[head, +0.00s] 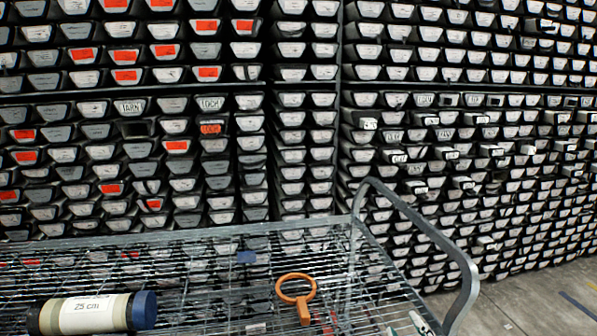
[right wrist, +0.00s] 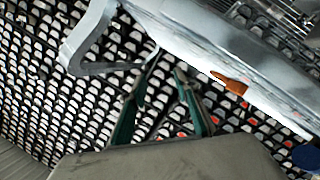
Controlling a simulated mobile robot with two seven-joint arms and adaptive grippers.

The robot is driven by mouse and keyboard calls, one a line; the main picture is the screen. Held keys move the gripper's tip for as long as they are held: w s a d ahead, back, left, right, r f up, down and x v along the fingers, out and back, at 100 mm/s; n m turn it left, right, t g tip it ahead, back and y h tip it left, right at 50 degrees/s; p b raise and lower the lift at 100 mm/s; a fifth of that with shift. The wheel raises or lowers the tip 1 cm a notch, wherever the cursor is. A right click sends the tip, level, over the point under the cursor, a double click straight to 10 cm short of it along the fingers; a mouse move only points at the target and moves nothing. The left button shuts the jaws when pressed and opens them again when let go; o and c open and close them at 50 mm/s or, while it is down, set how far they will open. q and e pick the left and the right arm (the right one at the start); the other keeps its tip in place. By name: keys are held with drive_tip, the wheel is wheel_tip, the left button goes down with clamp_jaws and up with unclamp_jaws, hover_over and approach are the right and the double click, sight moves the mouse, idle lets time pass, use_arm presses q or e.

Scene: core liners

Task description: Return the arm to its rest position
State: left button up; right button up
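My right gripper (right wrist: 160,78) shows in the right wrist view. Its two dark fingers with green sides stand apart, with nothing seen between them. The cart's pale rim and the liner racks lie beyond the fingers. In the head view I cannot make out the right gripper clearly. A small white and green piece (head: 421,323) shows at the bottom edge there, and I cannot tell what it is. My left gripper is in neither view.
A wire-mesh cart (head: 190,240) with a curved grey handle (head: 440,240) stands in front. On it lie a beige tube (head: 85,314) marked "25 cm" with a blue cap, and an orange ring-shaped tool (head: 297,292). Racks of core liners (head: 300,130) fill the back. Floor shows at right.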

drive_tip(key=s+d+f+g+h, duration=0.2)
drive_tip(key=s+d+f+g, duration=0.2)
drive_tip(key=s+d+f, duration=0.5)
drive_tip(key=s+d+f+g+h, duration=0.2)
drive_tip(key=s+d+f+g, duration=0.4)
drive_tip(key=s, duration=0.6)
drive_tip(key=w+a+f+m+t+y+p, duration=0.1)
drive_tip(key=w+a+f+m+t+y, duration=0.1)
drive_tip(key=a+f+y, duration=0.5)
drive_tip(key=shift+w+a+f+m+t+y, duration=0.25)
drive_tip(key=shift+a+f+m+t, duration=0.8)
drive_tip(key=shift+a+f, duration=2.9)
drive_tip(key=shift+s+a+r+n+t, duration=0.1)
drive_tip(key=shift+a+r+n+t, duration=0.25)
drive_tip(key=shift+a+r, duration=0.45)
